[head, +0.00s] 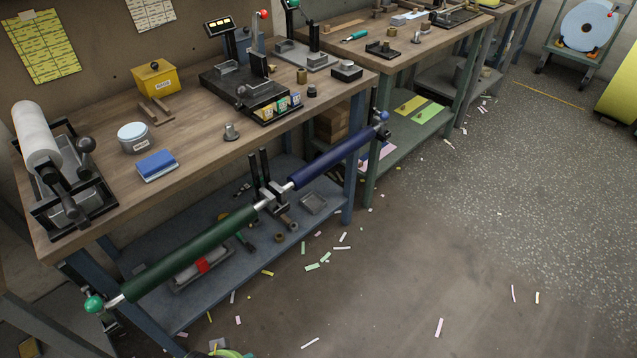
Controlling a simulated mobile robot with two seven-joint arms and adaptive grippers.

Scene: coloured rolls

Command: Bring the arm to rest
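A dark green roll (190,254) with a green end knob (94,303) lies slantwise along the front of the near workbench. A dark blue roll (332,159) with a blue end knob (383,116) continues its line to the upper right. Their inner metal ends meet at a dark bracket (272,196) with two upright posts. Neither of my grippers nor my arms can be made out in the head view.
The near wooden workbench (195,150) carries a white roll in a stand (38,135), a yellow box (156,79), a round tin (133,137) and a blue pad (157,164). A second bench (345,27) stands behind. The floor (430,260) is open, with scattered paper scraps.

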